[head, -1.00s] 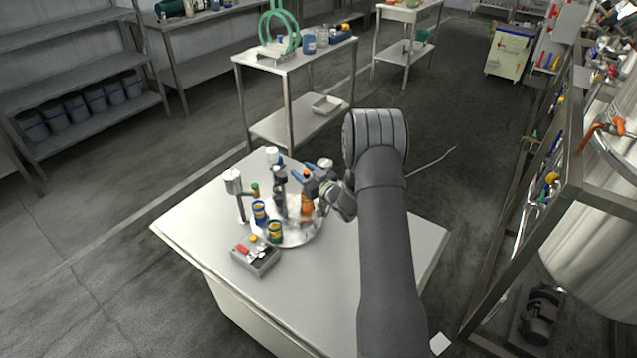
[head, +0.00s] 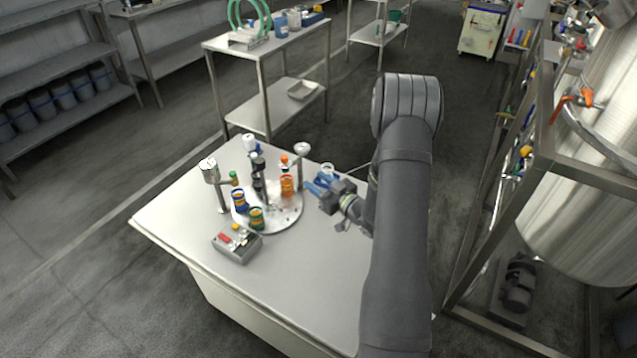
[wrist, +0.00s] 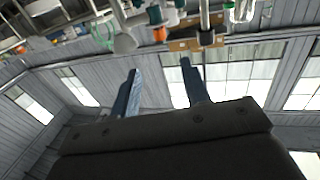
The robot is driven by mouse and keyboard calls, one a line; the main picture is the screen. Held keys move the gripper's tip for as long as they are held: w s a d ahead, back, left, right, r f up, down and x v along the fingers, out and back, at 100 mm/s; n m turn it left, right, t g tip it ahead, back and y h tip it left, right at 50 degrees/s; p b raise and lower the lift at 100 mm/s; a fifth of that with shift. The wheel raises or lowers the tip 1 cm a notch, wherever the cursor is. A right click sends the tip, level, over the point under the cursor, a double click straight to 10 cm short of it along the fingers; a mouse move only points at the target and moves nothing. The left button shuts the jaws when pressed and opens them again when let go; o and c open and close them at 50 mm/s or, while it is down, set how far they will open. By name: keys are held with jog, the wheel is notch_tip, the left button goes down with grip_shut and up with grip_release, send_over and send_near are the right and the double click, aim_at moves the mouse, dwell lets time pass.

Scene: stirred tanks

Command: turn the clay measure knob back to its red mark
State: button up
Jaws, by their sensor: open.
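My gripper (head: 315,186) has blue fingers, parted and empty, beside the right edge of a round silver plate (head: 283,216) on the white table. In the wrist view the open fingers (wrist: 160,68) have nothing between them. An orange banded jar (head: 287,185) with an orange top above it stands at the plate's right. Blue (head: 239,201) and green (head: 257,217) jars stand at its left and front. White-topped posts stand around the plate at left (head: 210,172), back (head: 249,144) and right (head: 302,149). I cannot tell which part is the clay measure knob, nor see its red mark.
A clear cup with a blue band (head: 327,171) stands behind my gripper. The table's front right is bare (head: 310,280). A metal frame and tank (head: 585,200) stand at right.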

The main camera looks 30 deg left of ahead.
jog(key=m+t+h, duration=0.4)
jog(key=m+t, duration=0.2)
jog(key=t, duration=0.2)
send_near(285, 160)
jog(key=shift+h, duration=0.3)
jog(key=x, duration=1.1)
jog(key=shift+a+r, duration=0.15)
jog(key=shift+c, duration=0.2)
grip_shut()
